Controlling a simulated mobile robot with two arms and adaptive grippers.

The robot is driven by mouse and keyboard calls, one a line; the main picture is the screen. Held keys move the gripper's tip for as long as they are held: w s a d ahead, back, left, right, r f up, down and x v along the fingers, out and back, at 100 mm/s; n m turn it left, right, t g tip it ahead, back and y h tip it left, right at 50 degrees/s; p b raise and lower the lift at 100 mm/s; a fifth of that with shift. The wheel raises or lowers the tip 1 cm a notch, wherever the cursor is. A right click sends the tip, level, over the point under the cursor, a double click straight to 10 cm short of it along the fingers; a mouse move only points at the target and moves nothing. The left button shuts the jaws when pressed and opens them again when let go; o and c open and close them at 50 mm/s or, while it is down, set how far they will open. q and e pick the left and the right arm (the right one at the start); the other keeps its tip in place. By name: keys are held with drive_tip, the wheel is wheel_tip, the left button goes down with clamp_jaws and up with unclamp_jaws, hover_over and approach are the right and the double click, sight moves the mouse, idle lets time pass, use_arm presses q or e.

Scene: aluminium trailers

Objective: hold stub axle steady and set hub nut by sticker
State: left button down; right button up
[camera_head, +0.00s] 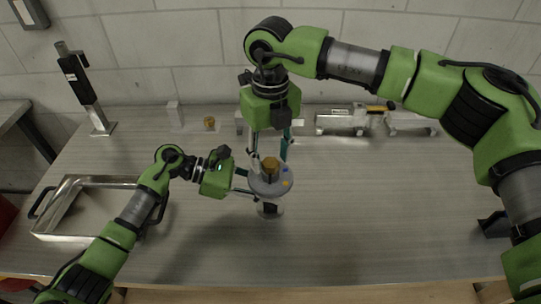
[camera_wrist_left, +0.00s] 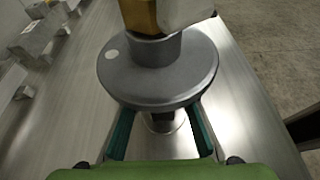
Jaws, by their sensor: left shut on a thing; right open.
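My right gripper (camera_head: 270,155) points down from above, open, fingers either side of the nut. Whether they touch it is unclear.
A metal tray (camera_head: 70,232) lies at the left. A post with a black device (camera_head: 85,88) stands at back left. Another brass piece (camera_head: 209,122) and aluminium trailer parts (camera_head: 345,121) line the back. A dark object (camera_head: 493,225) lies right. The front table is clear.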

use_arm(q)
drive_tip(key=shift+w+r, duration=0.1)
use_arm(e)
drive_tip(key=shift+f, duration=0.25)
drive_tip(key=c, duration=1.1)
